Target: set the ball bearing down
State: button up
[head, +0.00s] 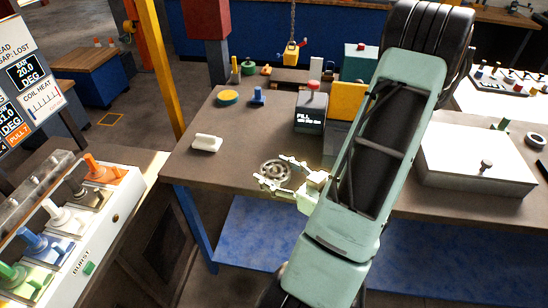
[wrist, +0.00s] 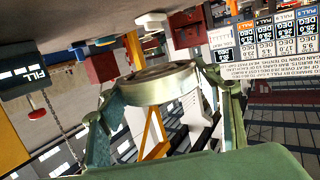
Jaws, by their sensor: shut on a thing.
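The ball bearing (head: 275,171) is a grey metal ring, seen in the head view near the front left part of the brown table. My gripper (head: 275,175) reaches in from the right and is shut on it, one finger on the far side and one on the near side. In the wrist view the bearing (wrist: 155,84) shows as a broad curved band between my two green fingers (wrist: 160,105). I cannot tell whether its underside touches the table or hangs slightly above it.
The table top (head: 225,172) is clear left of the bearing, up to a white block (head: 207,143). A dark box marked FILL (head: 311,115) with a red knob and a yellow block (head: 348,101) stand behind. A lever console (head: 95,215) is at left.

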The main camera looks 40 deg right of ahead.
jog(key=shift+s+a+r+p, duration=0.35)
jog(key=shift+s+p, duration=0.2)
jog(key=shift+p, duration=0.1)
jog(key=w+a+n+g+y, duration=0.3)
jog(key=w+a, duration=0.4)
jog(key=a, duration=0.3)
jog(key=w+a+r+n+g+y, duration=0.1)
jog(key=w+a+n+g+y, duration=0.2)
jog(key=w+a+n+y, duration=0.3)
jog(key=w+a+y, duration=0.2)
jog(key=a, duration=0.3)
jog(key=shift+w+r+n, duration=0.2)
jog(key=shift+w+n, duration=0.05)
jog(key=shift+n, duration=0.05)
